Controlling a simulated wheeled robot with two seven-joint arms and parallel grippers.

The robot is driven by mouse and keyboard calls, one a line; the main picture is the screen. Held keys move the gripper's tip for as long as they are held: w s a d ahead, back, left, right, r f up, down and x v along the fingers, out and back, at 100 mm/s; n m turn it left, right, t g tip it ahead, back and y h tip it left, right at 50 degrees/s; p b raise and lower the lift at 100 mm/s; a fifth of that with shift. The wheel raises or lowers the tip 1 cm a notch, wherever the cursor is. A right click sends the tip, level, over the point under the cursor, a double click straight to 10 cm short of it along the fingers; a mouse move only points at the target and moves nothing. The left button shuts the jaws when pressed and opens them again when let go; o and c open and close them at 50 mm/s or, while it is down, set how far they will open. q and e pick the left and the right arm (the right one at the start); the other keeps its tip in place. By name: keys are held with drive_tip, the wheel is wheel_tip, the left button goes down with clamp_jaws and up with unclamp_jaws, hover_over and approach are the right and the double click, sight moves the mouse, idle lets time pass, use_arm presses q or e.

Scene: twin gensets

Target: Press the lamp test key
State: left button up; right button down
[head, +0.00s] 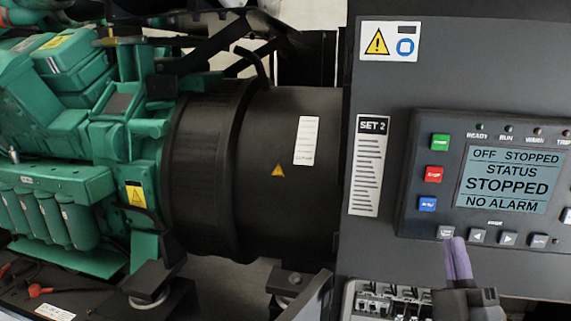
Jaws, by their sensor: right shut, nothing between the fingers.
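The control panel (408,205) of SET 2 is at the right of the head view. Its screen (508,186) reads OFF STOPPED, STATUS STOPPED, NO ALARM. A row of small grey keys runs under the screen. The leftmost grey key (445,232) has a label too small to read surely; it may be the lamp test key. My right gripper (455,241) has purple fingers, shut and empty, pointing up at the lower edge of this key. I cannot tell whether the fingertips touch it. My left gripper is not in view.
Green (440,142), red (435,173) and blue (428,204) keys stand in a column left of the screen. Arrow keys (508,238) are right of the fingers. An open terminal bay (390,300) lies below the panel. The green engine (60,170) fills the left.

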idle(0.4)
drive_tip(key=shift+w+d, duration=0.1)
drive_tip(key=shift+w, duration=0.3)
drive_tip(key=shift+w+d+b, duration=0.1)
drive_tip(key=shift+w+b, duration=0.2)
drive_tip(key=shift+w, duration=0.15)
idle(0.5)
drive_tip(key=shift+s+a+p, duration=0.2)
drive_tip(key=shift+s+p, duration=0.1)
drive_tip(key=shift+s, duration=0.6)
drive_tip(key=s, duration=0.3)
drive_tip(key=s+a+p, duration=0.1)
drive_tip(key=s, duration=0.1)
drive_tip(key=shift+s+a, duration=0.2)
drive_tip(key=shift+s, duration=0.2)
